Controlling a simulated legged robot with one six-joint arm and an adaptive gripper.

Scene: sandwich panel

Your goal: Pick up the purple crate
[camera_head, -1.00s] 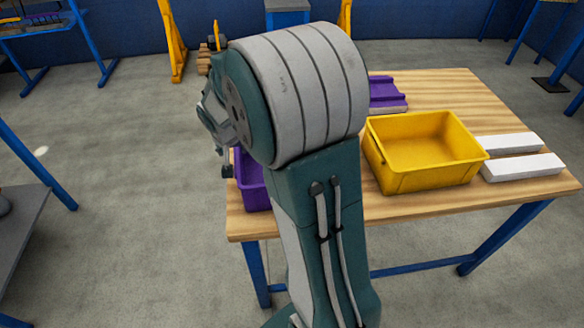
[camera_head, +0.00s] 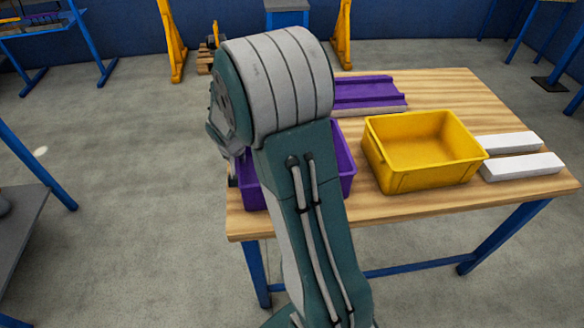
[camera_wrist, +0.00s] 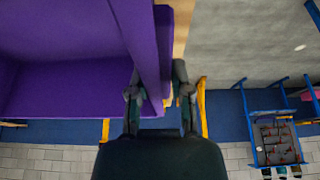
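The purple crate (camera_head: 340,165) stands at the left end of the wooden table in the head view, partly hidden behind my arm. In the wrist view the purple crate (camera_wrist: 70,88) fills the upper left, with its inside facing the camera. My gripper (camera_wrist: 158,85) has its two dark fingers apart, one on either side of the crate's side wall. The left finger is on the inner side and the right finger is by the outer rim. I cannot tell whether either touches the wall. In the head view my gripper is mostly hidden behind the arm.
A yellow crate (camera_head: 455,145) stands to the right on the wooden table (camera_head: 440,95). A purple panel piece (camera_head: 365,92) lies behind the purple crate.

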